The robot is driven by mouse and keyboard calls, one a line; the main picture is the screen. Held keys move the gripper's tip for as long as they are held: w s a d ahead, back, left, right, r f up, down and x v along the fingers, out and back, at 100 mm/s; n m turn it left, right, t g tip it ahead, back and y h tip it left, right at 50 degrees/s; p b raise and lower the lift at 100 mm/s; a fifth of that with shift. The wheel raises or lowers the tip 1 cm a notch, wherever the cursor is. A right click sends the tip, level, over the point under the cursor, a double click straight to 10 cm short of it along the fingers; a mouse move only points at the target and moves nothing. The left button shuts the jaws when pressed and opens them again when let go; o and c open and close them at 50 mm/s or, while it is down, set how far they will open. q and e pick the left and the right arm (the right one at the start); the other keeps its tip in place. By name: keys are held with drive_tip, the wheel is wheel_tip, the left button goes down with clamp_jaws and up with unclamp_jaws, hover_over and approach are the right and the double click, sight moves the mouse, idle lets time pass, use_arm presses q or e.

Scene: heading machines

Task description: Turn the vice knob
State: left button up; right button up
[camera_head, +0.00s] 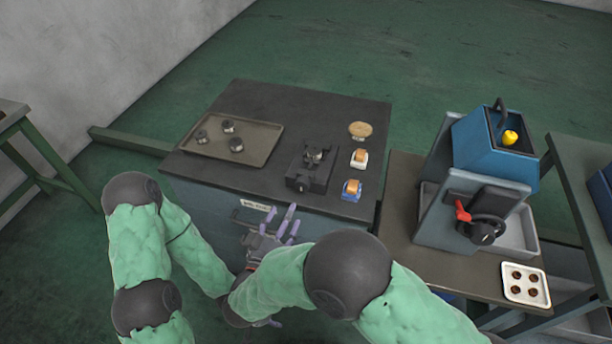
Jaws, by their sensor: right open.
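A small dark vice-like block (312,168) stands on the dark bench top, with a small round metal part on its top. My left gripper (268,322) is mostly hidden behind my green right arm; only a bit shows.
The bench (290,110) also holds a tray (262,134) with several metal parts at left. A blue item (351,190), a white-and-orange item (359,158) and a round tan disc (360,130) lie right of the vice. A white tray (537,296) lies below the machine.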

sight(301, 187)
drive_tip(key=b+x, duration=0.2)
drive_tip(key=x, duration=0.8)
drive_tip(key=shift+w+r+b, duration=0.1)
drive_tip(key=shift+w+b, duration=0.05)
drive_tip(key=shift+b, duration=0.25)
drive_tip(key=c, duration=1.1)
